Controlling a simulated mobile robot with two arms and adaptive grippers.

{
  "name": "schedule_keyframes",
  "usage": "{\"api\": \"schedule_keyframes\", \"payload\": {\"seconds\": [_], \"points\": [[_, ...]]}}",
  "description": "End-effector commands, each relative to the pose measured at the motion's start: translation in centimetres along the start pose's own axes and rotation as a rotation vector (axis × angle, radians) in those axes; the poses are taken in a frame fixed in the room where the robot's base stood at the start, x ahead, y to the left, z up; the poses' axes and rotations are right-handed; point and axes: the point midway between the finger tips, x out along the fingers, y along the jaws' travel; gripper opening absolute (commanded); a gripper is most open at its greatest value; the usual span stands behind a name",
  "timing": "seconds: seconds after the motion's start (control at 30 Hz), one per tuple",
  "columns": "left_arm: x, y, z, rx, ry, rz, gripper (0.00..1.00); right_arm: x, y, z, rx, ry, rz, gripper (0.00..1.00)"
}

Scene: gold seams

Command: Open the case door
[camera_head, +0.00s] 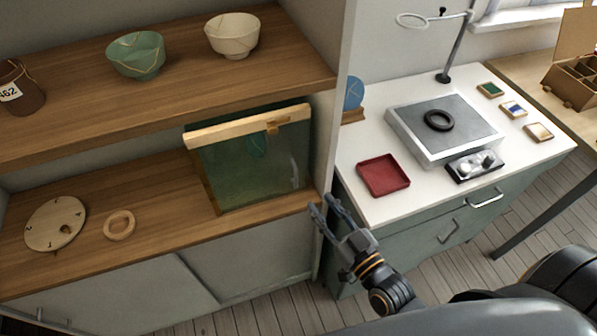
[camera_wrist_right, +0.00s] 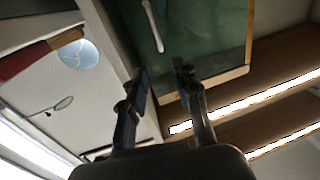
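The case (camera_head: 225,175) stands on the lower shelf, with greenish glass and a light wooden top rail (camera_head: 225,132). Its glass front door (camera_head: 240,185) looks closed; a teal shape shows dimly behind the glass. In the right wrist view the green pane (camera_wrist_right: 205,35) fills the top, with a pale bar handle (camera_wrist_right: 153,28) near its left edge. My right gripper (camera_head: 326,207) is open and empty, in front of the shelf's right end, just right of and apart from the case. Its two fingers (camera_wrist_right: 163,72) stand apart below the handle in the wrist view. My left gripper is not in view.
A pale upright panel (camera_head: 335,120) divides the shelf from the white worktop with a red tray (camera_head: 383,175) and a blue disc (camera_head: 353,93). Bowls (camera_head: 136,54) stand above.

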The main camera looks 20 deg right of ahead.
Motion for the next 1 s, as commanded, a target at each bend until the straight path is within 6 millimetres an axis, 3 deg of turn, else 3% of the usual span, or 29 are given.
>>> {"api": "schedule_keyframes", "payload": {"seconds": [0.3, 0.5, 0.9, 0.93, 1.0], "points": [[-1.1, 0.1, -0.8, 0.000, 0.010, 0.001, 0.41, 6.9, 0.0, -0.2, 0.001, 0.002, 0.001, 0.31], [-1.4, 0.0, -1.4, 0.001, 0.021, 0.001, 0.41, 9.5, 0.0, -0.1, 0.000, 0.000, 0.000, 0.31], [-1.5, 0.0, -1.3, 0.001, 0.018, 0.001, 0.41, 10.3, 0.0, 0.1, 0.000, -0.002, -0.001, 0.31], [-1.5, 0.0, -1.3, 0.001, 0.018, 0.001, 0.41, 10.3, 0.0, 0.1, 0.000, -0.002, 0.000, 0.29], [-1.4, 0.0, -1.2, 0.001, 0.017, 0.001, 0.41, 10.3, 0.0, 0.1, 0.000, -0.002, 0.000, 0.15]]}}
